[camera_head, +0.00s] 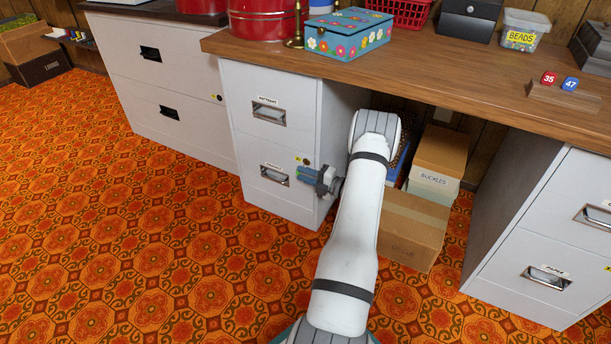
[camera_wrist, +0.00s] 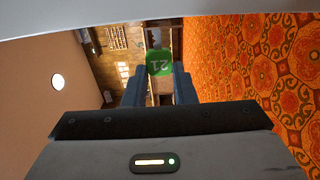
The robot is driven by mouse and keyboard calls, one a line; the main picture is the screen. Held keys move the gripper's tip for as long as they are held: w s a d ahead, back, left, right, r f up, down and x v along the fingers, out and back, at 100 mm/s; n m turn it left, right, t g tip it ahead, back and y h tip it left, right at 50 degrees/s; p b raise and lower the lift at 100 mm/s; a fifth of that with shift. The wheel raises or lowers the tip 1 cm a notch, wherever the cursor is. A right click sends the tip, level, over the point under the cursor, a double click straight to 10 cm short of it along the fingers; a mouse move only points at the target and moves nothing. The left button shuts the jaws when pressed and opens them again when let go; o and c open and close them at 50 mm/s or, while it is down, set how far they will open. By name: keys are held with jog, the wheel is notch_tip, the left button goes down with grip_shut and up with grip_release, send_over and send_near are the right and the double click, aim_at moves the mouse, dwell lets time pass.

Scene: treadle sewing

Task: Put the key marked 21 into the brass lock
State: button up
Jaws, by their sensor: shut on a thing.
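The key with a round green head marked 21 (camera_wrist: 160,62) is between the dark fingers of my gripper (camera_wrist: 159,75) in the wrist view. The number appears upside down there. In the head view my gripper (camera_head: 304,174) is shut and points left, close to the front of the middle grey filing cabinet (camera_head: 236,125), at its lower drawer. A small round lock (camera_head: 307,161) and a yellow tag show just above the fingers. I cannot tell whether this lock is brass. The key's shaft is hidden, and I cannot tell whether it touches anything.
A wooden rack (camera_head: 563,95) on the desk (camera_head: 470,72) holds red key 35 (camera_head: 548,78) and blue key 47 (camera_head: 570,83). Another grey cabinet (camera_head: 160,70) with a lock (camera_head: 219,98) stands left. Cardboard boxes (camera_head: 410,228) lie under the desk. The patterned carpet is clear at left.

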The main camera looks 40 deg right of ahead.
jog(key=shift+w+d+b, duration=0.3)
jog(key=shift+d+b, duration=0.25)
jog(key=shift+d, duration=0.2)
jog(key=shift+w+d+b, duration=0.25)
jog(key=shift+d+b, duration=0.25)
jog(key=shift+d, duration=0.25)
jog(key=o, duration=1)
jog(key=shift+o, duration=0.2)
jog(key=p+v, duration=0.3)
jog(key=v, duration=0.4)
jog(key=shift+s, duration=0.4)
jog(key=shift+d, duration=0.1)
